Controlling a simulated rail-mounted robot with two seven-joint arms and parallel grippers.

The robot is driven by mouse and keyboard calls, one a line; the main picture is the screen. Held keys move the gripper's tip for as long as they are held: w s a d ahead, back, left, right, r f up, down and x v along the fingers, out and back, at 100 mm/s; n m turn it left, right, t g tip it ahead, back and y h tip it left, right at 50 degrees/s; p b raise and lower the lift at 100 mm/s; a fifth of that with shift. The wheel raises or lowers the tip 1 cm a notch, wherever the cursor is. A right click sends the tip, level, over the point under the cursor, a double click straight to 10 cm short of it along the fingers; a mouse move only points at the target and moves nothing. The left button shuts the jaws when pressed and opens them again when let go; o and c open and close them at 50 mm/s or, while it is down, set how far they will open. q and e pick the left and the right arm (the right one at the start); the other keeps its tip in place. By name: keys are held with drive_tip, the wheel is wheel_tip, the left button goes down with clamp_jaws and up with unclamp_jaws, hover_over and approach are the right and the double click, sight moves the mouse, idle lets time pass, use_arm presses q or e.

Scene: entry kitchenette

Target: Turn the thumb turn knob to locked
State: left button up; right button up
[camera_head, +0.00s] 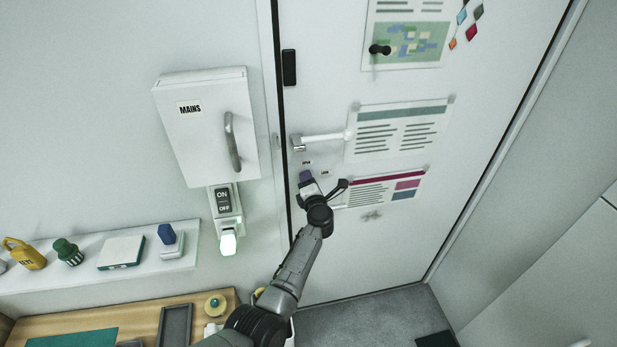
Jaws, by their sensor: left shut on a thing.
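My right gripper is not in view.
A white MAINS box (207,125) with a grey handle and an ON/OFF switch (224,200) are on the wall left of the door. A shelf (105,277) holds several small objects above a wooden bench (145,312). Posters (400,130) hang on the door.

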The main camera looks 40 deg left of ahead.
use_arm(q)
drive_tip(key=shift+m+p, duration=0.35)
drive_tip(key=shift+m, duration=0.15)
idle(0.3)
drive_tip(key=o, duration=0.9)
drive_tip(key=shift+o, duration=0.2)
drive_tip(key=shift+d, duration=0.1)
drive_tip(key=shift+s+d+r+p, duration=0.1)
drive_tip(key=shift+s+d+p, duration=0.15)
drive_tip(key=shift+p, duration=0.25)
drive_tip(key=p+v, duration=0.6)
drive_tip(key=v, duration=0.7)
